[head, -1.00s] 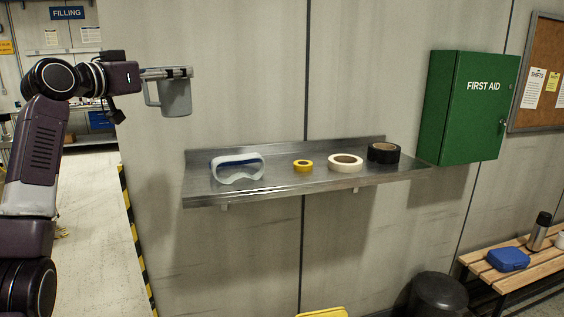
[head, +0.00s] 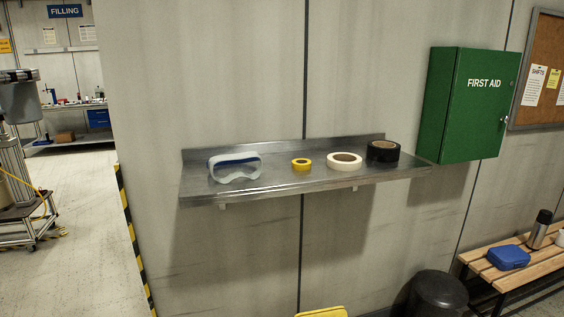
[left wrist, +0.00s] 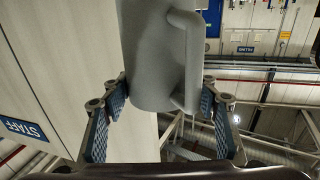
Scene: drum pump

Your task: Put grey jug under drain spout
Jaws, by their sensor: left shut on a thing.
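The grey jug (head: 22,103) is at the far left edge of the head view, cut off by the frame. My left gripper (head: 20,76) shows there only in part, at the jug's top. In the left wrist view the jug (left wrist: 152,60) fills the upper middle, its handle on the right side. The blue-padded fingers of my left gripper (left wrist: 162,92) stand on either side of the jug, shut on it. The drain spout cannot be made out in any view. My right gripper is not in view.
A metal trolley (head: 28,212) stands at the left edge, below the jug. A steel wall shelf (head: 285,187) holds goggles and tape rolls. A green first aid box (head: 470,115) hangs at right, above a bench (head: 505,272). The left floor (head: 85,230) is largely clear.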

